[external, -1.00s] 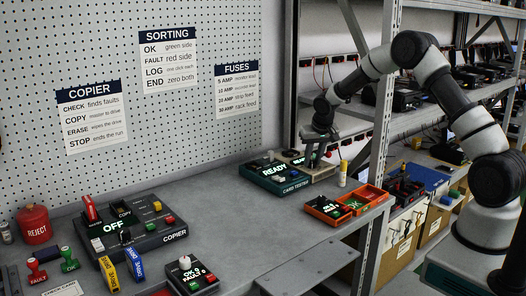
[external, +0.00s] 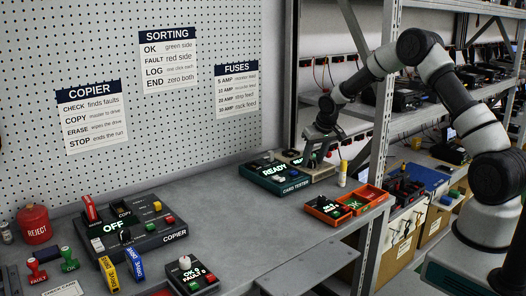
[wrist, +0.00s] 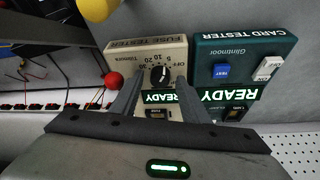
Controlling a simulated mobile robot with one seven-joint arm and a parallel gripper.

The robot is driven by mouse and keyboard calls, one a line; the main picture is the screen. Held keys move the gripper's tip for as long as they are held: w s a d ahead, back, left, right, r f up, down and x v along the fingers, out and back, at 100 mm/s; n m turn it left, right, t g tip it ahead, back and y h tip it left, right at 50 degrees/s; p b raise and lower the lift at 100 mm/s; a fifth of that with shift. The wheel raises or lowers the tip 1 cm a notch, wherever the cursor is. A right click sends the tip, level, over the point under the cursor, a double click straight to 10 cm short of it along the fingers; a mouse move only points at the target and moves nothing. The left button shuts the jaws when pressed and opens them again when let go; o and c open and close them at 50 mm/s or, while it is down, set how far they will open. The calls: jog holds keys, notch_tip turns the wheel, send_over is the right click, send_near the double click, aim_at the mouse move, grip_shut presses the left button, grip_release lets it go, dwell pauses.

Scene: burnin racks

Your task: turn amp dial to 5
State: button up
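The fuse tester (wrist: 118,50) is a beige box, upside down in the wrist view. Its black amp dial (wrist: 160,76) has a white pointer mark that seems to point toward the low end of the number arc, near 5; the exact setting is too small to tell. A lit READY display (wrist: 160,97) is beside the dial. My gripper (wrist: 160,72) is open, its two fingers on either side of the dial in the wrist view, with gaps visible between fingers and dial. In the external view the gripper (external: 314,154) is above the fuse tester (external: 322,171).
The dark green card tester (wrist: 243,50) stands right beside the fuse tester and also shows READY. An orange tray (external: 371,193) and a yellow-capped tube (external: 342,175) are nearby. A grey rack post (external: 381,120) stands close to my arm. The copier (external: 145,238) is farther left.

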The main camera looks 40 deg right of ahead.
jog(key=v, duration=1.7)
jog(key=shift+s+r, duration=0.15)
jog(key=s+a+r+n+t+p, duration=0.1)
jog(key=s+a+r+p, duration=0.2)
jog(key=s+r, duration=0.7)
jog(key=s+a+r+n+p, duration=0.1)
jog(key=s+a+r+p, duration=0.35)
jog(key=s, duration=0.95)
jog(key=s+r+n+y, duration=0.1)
jog(key=s, duration=0.8)
jog(key=shift+s, duration=0.25)
